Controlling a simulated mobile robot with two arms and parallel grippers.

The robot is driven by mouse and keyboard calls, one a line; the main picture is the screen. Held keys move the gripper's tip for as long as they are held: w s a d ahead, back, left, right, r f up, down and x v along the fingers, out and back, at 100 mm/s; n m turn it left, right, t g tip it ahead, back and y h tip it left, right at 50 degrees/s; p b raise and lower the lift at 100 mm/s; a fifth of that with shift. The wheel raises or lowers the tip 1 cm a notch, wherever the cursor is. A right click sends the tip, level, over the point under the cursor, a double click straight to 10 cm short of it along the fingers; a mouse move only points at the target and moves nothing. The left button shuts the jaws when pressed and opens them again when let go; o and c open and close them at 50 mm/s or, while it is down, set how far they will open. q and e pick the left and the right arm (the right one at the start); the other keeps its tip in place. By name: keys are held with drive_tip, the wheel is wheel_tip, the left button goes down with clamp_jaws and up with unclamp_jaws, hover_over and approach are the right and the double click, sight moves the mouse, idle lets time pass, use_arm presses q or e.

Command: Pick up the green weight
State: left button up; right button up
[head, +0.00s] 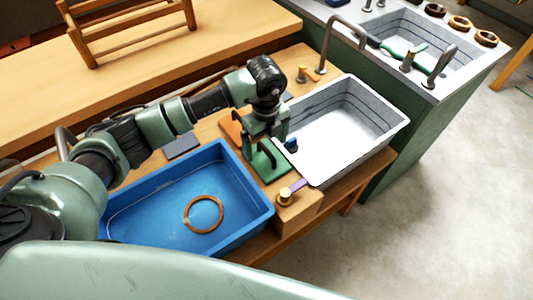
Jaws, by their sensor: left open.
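A green piece (272,173), which looks like the green weight, lies on the wooden bench between the blue tray and the pale basin. My left gripper (266,147) is directly over it, pointing down and open. The gripper hides part of the green piece, and I cannot tell whether the fingers touch it. My right gripper is not in view.
The blue tray (150,205) holds a brown ring (203,214). The pale basin (340,135) is right of the gripper. A wooden block (298,210) with a brass knob and purple tab stands at the bench front. A sink (400,40) is behind right.

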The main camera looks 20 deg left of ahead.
sight(267, 149)
use_arm(q)
wheel_tip(267, 149, down, 2)
drive_tip(key=shift+s+d+f+p, duration=0.1)
drive_tip(key=shift+s+f+p, duration=0.1)
drive_tip(key=shift+p, duration=0.25)
wheel_tip(267, 149, down, 3)
drive_tip(key=shift+w, duration=0.15)
drive_tip(key=shift+c, duration=0.6)
drive_tip(key=c, duration=1.5)
drive_tip(key=shift+c, duration=0.6)
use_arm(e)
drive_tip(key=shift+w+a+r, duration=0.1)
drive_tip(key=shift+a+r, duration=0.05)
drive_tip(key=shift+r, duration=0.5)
use_arm(q)
drive_tip(key=shift+w+r, duration=0.1)
drive_tip(key=shift+r, duration=0.1)
